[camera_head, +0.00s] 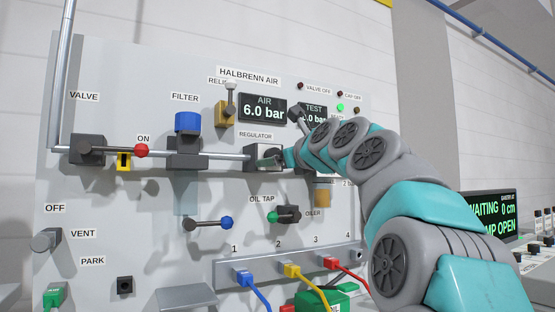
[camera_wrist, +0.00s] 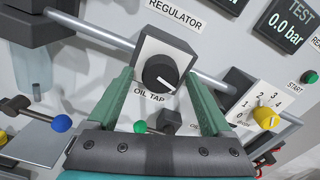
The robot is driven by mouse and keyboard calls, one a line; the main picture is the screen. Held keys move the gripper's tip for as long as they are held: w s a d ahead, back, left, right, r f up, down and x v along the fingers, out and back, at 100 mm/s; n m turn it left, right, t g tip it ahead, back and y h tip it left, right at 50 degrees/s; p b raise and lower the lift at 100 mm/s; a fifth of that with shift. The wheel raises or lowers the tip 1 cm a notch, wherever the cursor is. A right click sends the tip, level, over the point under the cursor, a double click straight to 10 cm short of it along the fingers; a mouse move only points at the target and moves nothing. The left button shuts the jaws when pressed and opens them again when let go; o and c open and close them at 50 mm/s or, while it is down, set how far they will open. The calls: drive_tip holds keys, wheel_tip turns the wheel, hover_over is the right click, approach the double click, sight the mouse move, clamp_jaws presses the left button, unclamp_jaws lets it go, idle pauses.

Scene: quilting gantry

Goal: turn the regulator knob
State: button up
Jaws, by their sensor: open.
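The regulator is a pale block with a round black knob (camera_wrist: 161,73) bearing a white pointer line, under the REGULATOR label in the wrist view. In the head view the regulator block (camera_head: 262,157) sits on the pipe, its knob mostly hidden by my gripper. My gripper (camera_wrist: 160,84) is open in the wrist view, with one green finger on each side of the knob. I cannot tell whether the fingers touch it. In the head view my gripper (camera_head: 272,160) reaches the block from the right. The AIR display (camera_head: 264,110) reads 6.0 bar.
An oil tap with a green-tipped lever (camera_head: 285,215) sits below the regulator. A yellow selector knob (camera_wrist: 266,117) is to the right. A red-tipped valve lever (camera_head: 141,151) and blue-tipped lever (camera_head: 227,223) stick out at left. Colored plugs (camera_head: 290,270) and cables line the bottom.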

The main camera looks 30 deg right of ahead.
drive_tip(key=s, duration=0.7)
drive_tip(key=shift+s, duration=0.4)
drive_tip(key=shift+s+d, duration=0.1)
drive_tip(key=shift+d, duration=0.05)
